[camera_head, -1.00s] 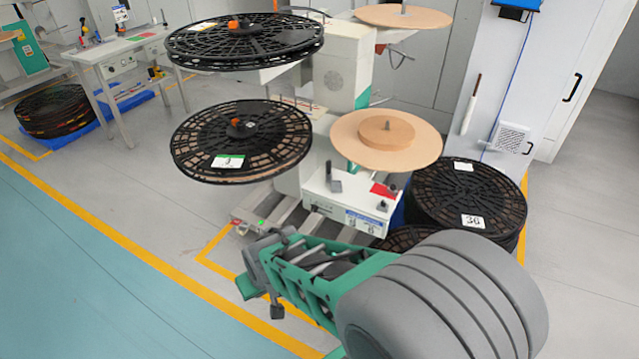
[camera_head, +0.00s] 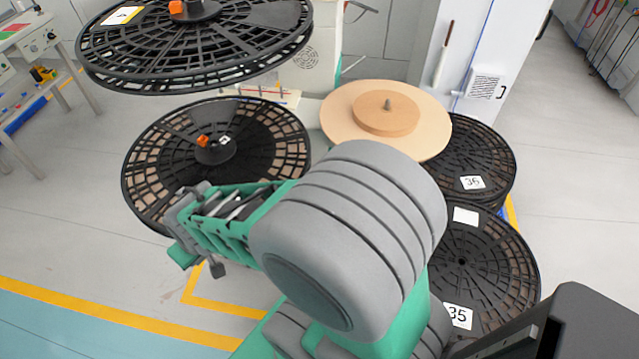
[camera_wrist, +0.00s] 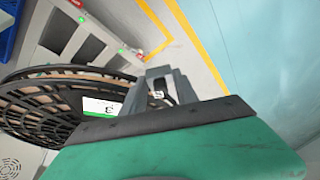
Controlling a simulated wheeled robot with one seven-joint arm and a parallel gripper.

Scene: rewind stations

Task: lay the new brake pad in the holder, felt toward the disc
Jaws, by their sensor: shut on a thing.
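My gripper (camera_head: 200,262) is in front of the lower black reel, seen from behind and above in the head view. In the wrist view its grey fingers (camera_wrist: 163,84) show past my green hand, with a small dark piece between them, taken as the brake pad (camera_wrist: 159,93). Most of that piece is hidden, and its felt side cannot be told. The lower black reel (camera_head: 145,168) is on the rewind station; in the wrist view it (camera_wrist: 40,110) is left of the fingers. I cannot make out the pad holder or the brake disc in either view.
An upper black reel (camera_head: 110,55) overhangs the lower one. A wooden disc (camera_head: 340,105) with a smaller hub is to the right. Stacked reels (camera_head: 515,262) stand on the floor at right. A bench (camera_head: 30,28) is at far left. Open floor (camera_head: 80,245) lies at lower left.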

